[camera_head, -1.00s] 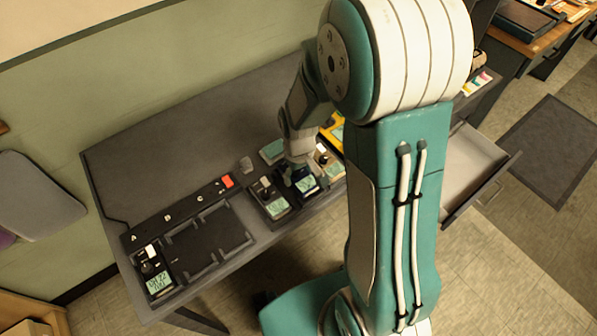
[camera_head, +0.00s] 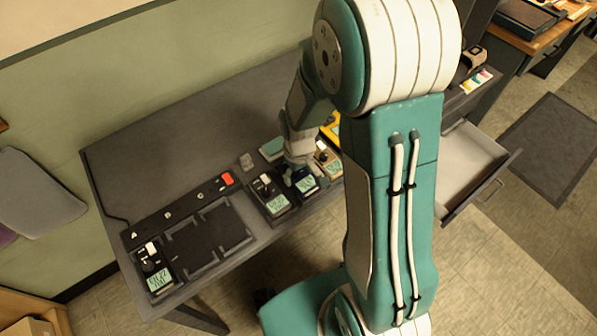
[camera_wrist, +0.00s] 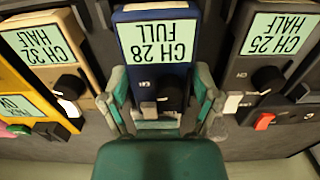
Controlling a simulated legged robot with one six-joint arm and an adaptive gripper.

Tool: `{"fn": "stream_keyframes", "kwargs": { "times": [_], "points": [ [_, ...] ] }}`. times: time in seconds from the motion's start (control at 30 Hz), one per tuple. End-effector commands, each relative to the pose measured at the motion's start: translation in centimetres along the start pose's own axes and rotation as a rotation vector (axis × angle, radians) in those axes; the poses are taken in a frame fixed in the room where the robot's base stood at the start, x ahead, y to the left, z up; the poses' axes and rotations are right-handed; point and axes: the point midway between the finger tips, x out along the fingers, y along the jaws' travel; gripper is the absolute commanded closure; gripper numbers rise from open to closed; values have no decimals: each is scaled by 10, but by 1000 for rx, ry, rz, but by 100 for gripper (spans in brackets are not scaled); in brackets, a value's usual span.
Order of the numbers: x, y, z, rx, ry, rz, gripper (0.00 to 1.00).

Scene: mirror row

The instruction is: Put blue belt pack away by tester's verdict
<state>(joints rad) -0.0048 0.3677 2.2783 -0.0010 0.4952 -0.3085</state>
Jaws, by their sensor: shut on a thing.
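The blue belt pack (camera_wrist: 157,44) stands in the middle of the wrist view. Its pale green screen reads "CH 28 FULL" upside down, with a black knob below it. My gripper (camera_wrist: 163,108) is shut on it, one finger on each side. In the head view the blue pack (camera_head: 306,184) is at the front of the dark table, partly hidden by my gripper (camera_head: 299,166). I cannot tell whether it is lifted off its place.
A tan pack (camera_wrist: 66,53) reading "CH 32 HALF" and a black pack (camera_wrist: 270,50) reading "CH 25 HALF" flank it closely. A dark rack (camera_head: 207,240) lies left, with another pack (camera_head: 155,267) at its end. An open drawer (camera_head: 470,165) is at the right.

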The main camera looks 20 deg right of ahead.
Motion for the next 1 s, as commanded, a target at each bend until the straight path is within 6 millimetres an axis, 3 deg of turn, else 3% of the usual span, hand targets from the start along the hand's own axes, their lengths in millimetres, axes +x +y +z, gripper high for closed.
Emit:
{"fn": "stream_keyframes", "kwargs": {
  "times": [0.27,0.3,0.33,0.37,0.77,1.0],
  "points": [
    [4,0,0,0,-1,0,78],
    [4,0,0,0,-1,0,16],
    [4,0,0,0,-1,0,3],
    [4,0,0,0,0,0,0],
    [3,0,0,0,0,0,0],
    [-24,0,-1,0,6,2,0]
  ]
}}
